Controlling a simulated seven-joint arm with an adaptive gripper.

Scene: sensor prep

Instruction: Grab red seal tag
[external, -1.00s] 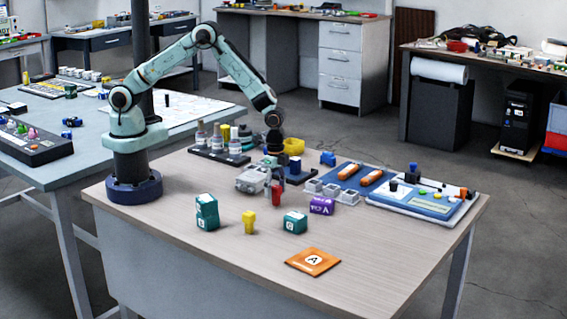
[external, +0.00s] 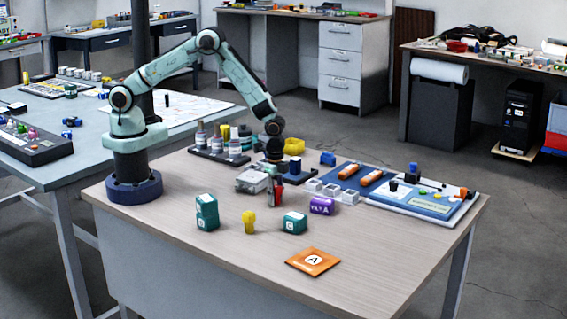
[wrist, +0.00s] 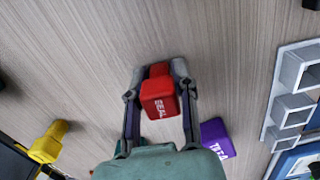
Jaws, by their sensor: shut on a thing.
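The red seal tag (external: 278,191), a small red block with white "SEAL" lettering, is near the middle of the wooden table. In the wrist view the red seal tag (wrist: 160,98) sits between the two dark fingers of my gripper (wrist: 159,72), one finger on each side. My gripper (external: 275,188) is shut on it and points down in the external view. The fingers partly cover the tag there. I cannot tell whether it touches the tabletop.
A purple block (external: 322,205) and a teal block (external: 294,222) stand close to the right and front. An orange card (external: 313,262) lies on otherwise clear table in front.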

